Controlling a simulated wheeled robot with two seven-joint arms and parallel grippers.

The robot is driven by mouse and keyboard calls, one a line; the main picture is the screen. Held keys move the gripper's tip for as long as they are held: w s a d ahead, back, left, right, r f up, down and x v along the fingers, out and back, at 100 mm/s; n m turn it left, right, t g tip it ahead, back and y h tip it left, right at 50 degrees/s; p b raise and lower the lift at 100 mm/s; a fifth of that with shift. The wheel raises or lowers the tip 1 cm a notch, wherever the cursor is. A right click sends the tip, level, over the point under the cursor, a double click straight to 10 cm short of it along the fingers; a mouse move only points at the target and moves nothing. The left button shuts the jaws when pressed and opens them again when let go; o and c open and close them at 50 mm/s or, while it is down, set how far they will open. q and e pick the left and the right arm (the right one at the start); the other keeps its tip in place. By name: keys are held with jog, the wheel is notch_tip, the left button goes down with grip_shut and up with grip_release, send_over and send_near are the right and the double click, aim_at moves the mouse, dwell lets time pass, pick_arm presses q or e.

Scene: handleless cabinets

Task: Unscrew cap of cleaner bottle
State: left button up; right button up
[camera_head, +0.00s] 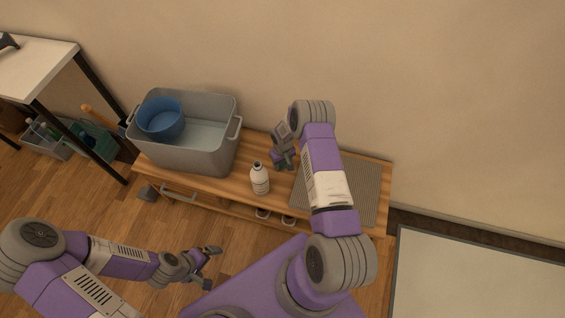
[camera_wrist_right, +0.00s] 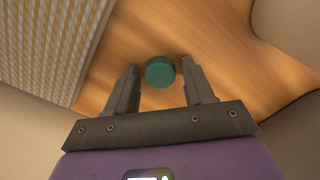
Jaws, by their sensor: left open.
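The white cleaner bottle (camera_head: 260,180) stands upright on the wooden bench in the head view. Its neck top looks dark, with no green cap on it. A round green cap (camera_wrist_right: 160,71) shows in the wrist view between the fingertips of my right gripper (camera_wrist_right: 160,68), with a small gap on each side. Whether it rests on the bench or is above it I cannot tell. In the head view my right gripper (camera_head: 283,158) points down over the bench, right of the bottle. My left gripper (camera_head: 208,266) is open and empty, in front of the bench and lower left of the bottle.
A grey bin (camera_head: 190,158) holding a blue bucket (camera_head: 161,118) stands on the bench's left part. A ribbed grey mat (camera_head: 366,190) lies on its right part. A white-topped table (camera_head: 38,68) is at the far left. The wall is behind the bench.

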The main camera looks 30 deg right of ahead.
aim_at(283, 164)
jog(key=shift+o, duration=0.2)
jog(key=shift+r, duration=0.1)
jog(key=shift+r+p, duration=0.15)
jog(key=shift+p, duration=0.15)
notch_tip(283, 164, up, 12)
jog(key=p, duration=0.3)
